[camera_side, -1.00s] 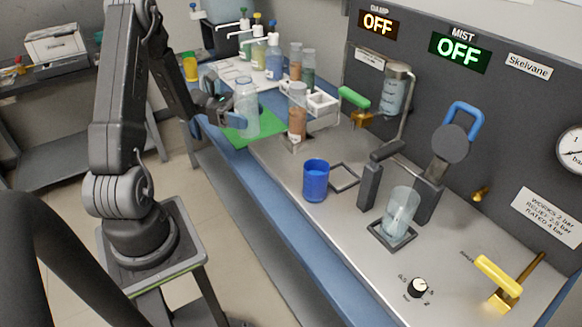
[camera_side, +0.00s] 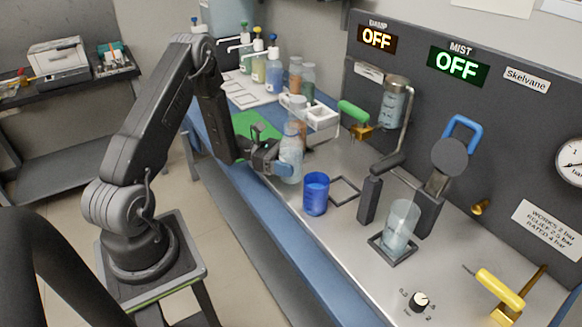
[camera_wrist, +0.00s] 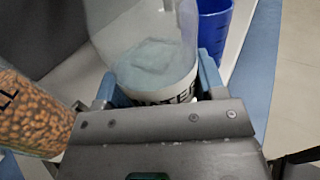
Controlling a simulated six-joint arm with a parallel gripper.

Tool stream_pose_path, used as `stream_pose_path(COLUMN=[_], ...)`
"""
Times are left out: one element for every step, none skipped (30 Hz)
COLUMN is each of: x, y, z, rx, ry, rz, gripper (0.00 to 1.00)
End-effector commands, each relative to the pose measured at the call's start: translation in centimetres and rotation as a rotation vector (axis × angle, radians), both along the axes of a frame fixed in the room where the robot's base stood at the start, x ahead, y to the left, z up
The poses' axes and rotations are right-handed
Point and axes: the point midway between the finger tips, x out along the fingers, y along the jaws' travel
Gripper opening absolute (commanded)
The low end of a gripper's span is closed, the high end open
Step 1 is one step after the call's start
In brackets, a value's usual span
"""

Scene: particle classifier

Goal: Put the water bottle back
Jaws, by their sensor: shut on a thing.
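The water bottle (camera_side: 291,150) is clear with pale contents and stands about upright in my gripper (camera_side: 283,168), left of the blue beaker. In the wrist view the bottle (camera_wrist: 155,62) sits between the blue fingers of my gripper (camera_wrist: 160,88), which are shut on its lower part. A label with partly hidden black letters shows there. Whether the bottle's base touches the bench is unclear. The green mat (camera_side: 252,124) lies behind my gripper, with no bottle standing on its visible part.
The blue beaker (camera_side: 316,196) stands close right of the bottle, beside an empty square frame (camera_side: 345,187). A bottle of orange-brown grains (camera_side: 298,112) is just behind. A clear beaker (camera_side: 400,225) sits in another frame. A white tray (camera_side: 235,84) and pump bottles are farther back.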

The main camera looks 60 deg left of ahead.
Motion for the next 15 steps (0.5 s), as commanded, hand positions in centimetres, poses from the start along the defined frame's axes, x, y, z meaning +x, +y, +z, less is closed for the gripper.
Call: stream_pose_path(x=[0.0,0.0,0.0,0.0,0.0,0.0,0.0,0.0,0.0,0.0,0.0,0.0,0.0,0.0,0.0], y=[0.0,0.0,0.0,0.0,0.0,0.0,0.0,0.1,0.1,0.1,0.1,0.1,0.1,0.1,0.1], z=[-0.7,-1.1,-1.4,-1.6,-1.7,-1.8,-1.8,-1.8,-1.7,-1.7,-1.7,-1.7,-1.7,-1.8,-1.9], rx=[-0.001,-0.001,0.000,0.000,0.000,0.000,0.000,0.000,0.000,0.000,0.000,0.000,0.000,0.000,0.000], ry=[0.000,-0.001,-0.001,-0.001,-0.001,-0.001,-0.002,-0.002,-0.002,-0.002,-0.002,-0.002,-0.002,-0.002,-0.002], rz=[0.000,0.000,0.000,0.000,0.000,0.000,0.000,0.000,0.000,0.000,0.000,0.000,0.000,0.000,0.000], gripper=[0.28,0.28,0.28,0.28,0.28,0.28,0.28,0.28,0.28,0.28,0.28,0.28,0.28,0.28,0.28])
